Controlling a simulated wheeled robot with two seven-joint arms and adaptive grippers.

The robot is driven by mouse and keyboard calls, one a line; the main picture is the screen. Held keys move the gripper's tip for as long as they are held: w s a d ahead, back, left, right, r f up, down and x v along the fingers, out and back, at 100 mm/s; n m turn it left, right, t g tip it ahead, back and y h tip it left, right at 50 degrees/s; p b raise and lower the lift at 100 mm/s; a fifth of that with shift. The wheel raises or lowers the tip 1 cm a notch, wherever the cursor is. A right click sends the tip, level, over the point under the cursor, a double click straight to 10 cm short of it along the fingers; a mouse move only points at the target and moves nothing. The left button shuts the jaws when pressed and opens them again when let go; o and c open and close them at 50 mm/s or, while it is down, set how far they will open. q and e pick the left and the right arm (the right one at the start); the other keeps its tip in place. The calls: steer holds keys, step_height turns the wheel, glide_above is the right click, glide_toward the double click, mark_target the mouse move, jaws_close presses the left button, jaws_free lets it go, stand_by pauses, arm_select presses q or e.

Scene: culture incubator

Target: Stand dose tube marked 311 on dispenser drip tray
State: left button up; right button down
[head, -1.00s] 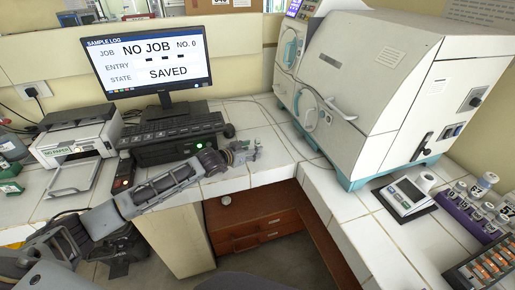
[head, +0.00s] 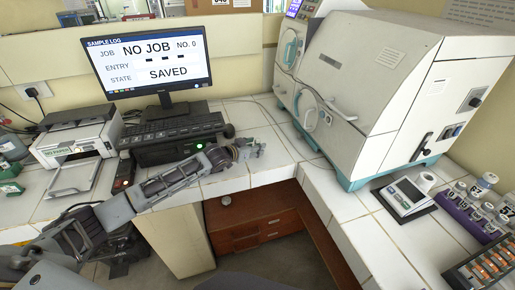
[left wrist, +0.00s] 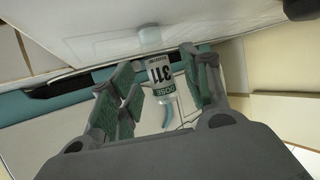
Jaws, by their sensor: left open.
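The dose tube marked 311 (left wrist: 160,78) shows in the left wrist view, its label upside down in the picture. It appears between the spread fingers of my left gripper (left wrist: 162,90), which is open. Whether a finger touches it is unclear. I cannot make out a dispenser drip tray in either view. My right gripper is not in view.
The white incubator (head: 375,75) stands at the back right. A small display device (head: 405,197), a purple tube rack (head: 466,213) and an orange-topped rack (head: 490,262) are at the right. The monitor (head: 150,60), keyboard (head: 170,130) and printer (head: 75,145) stand left.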

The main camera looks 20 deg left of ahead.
arm_select(q)
steer(key=shift+x, duration=1.15)
steer(key=c, duration=0.9)
steer(key=shift+r, duration=5)
